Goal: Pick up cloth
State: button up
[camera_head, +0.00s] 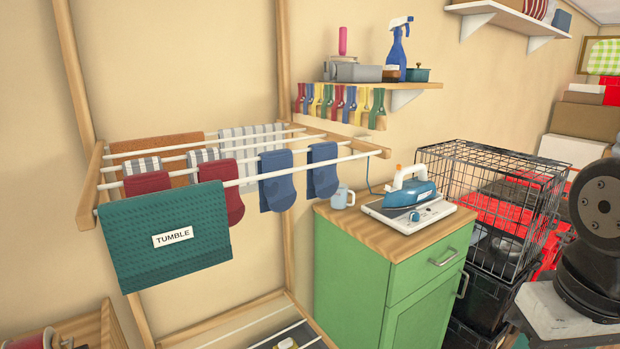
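A teal cloth (165,250) with a white label reading "TUMBLE" hangs over the front bar of a wooden drying rack (88,185) at the left. Other cloths hang behind it: a brown one (150,145) and a grey-and-white striped one (255,136). A dark arm part of mine shows at the right edge. My gripper's fingers are not in view.
A green cabinet (345,275) stands right of the rack, with an iron (408,195) and a mug (343,197) on top. A black wire crate (500,190) stands beside it. A wall shelf (420,86) holds a blue spray bottle (397,50), with colourful clips hanging below.

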aim_at(165, 235)
jog(key=u, duration=1.25)
